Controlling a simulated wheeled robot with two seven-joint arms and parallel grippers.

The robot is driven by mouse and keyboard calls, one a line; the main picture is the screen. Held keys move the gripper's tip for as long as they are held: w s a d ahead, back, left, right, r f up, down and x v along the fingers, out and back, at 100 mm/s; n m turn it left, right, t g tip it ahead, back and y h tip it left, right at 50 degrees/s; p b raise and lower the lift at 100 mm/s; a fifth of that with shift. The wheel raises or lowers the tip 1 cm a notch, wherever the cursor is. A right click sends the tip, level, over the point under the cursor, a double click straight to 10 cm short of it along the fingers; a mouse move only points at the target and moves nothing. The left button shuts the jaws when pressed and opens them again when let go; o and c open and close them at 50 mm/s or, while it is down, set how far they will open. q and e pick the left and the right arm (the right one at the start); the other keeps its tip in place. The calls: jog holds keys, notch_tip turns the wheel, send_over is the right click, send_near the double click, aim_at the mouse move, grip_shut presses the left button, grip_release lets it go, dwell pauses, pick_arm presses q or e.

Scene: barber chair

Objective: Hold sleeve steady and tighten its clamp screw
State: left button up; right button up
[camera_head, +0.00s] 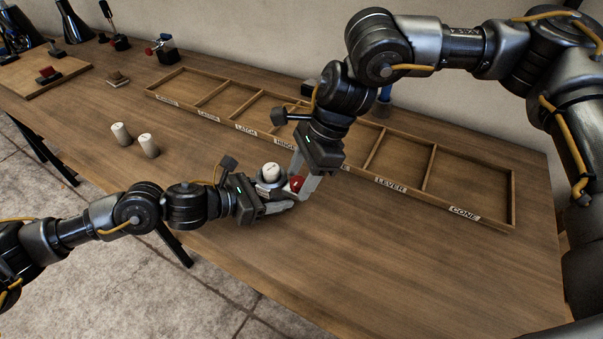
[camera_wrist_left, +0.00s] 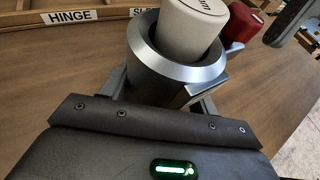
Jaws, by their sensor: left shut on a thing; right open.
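The metal sleeve (camera_wrist_left: 142,62) is a grey collar with a pale lettered plug (camera_wrist_left: 192,32) standing in it. It also shows small in the head view (camera_head: 262,186), with the plug (camera_head: 271,171) on top. My left gripper (camera_head: 284,204) is shut on the sleeve near the table's front edge. The clamp screw's red knob (camera_head: 296,183) is on the sleeve's right side; it shows behind the collar in the left wrist view (camera_wrist_left: 242,24). My right gripper (camera_head: 303,182) is open and comes from above, its fingers at the knob. Whether they touch it I cannot tell.
A divided wooden tray (camera_head: 490,219) with labelled compartments lies behind the grippers. Small tools and a board (camera_head: 25,82) are at the far left. The table's right front is clear.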

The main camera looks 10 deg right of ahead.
jog(key=c, duration=1)
pick_arm(q)
jog(key=shift+w, duration=0.1)
jog(key=shift+a, duration=0.1)
pick_arm(e)
jog(key=m+t, duration=0.1)
jog(key=m, duration=0.3)
jog(key=shift+s+t, duration=0.2)
jog(key=shift+t, duration=0.2)
jog(key=m, duration=0.2)
jog(key=m+t, duration=0.1)
jog(key=m, duration=0.2)
jog(key=shift+s+a+t+h, duration=0.1)
jog(key=shift+s+t+h, duration=0.05)
jog(key=shift+t+h, duration=0.2)
jog(key=m+t+h, duration=0.1)
jog(key=m, duration=0.3)
jog(key=shift+s+a, duration=0.1)
pick_arm(q)
jog(key=shift+w, duration=0.1)
pick_arm(e)
jog(key=shift+a+m+t+h, duration=0.15)
jog(key=shift+m+h, duration=0.3)
jog(key=shift+m, duration=0.7)
jog(key=shift+m+t+h, duration=0.2)
jog(key=shift+m+h, duration=0.2)
jog(key=shift+m, duration=0.75)
jog(key=shift+s, duration=0.1)
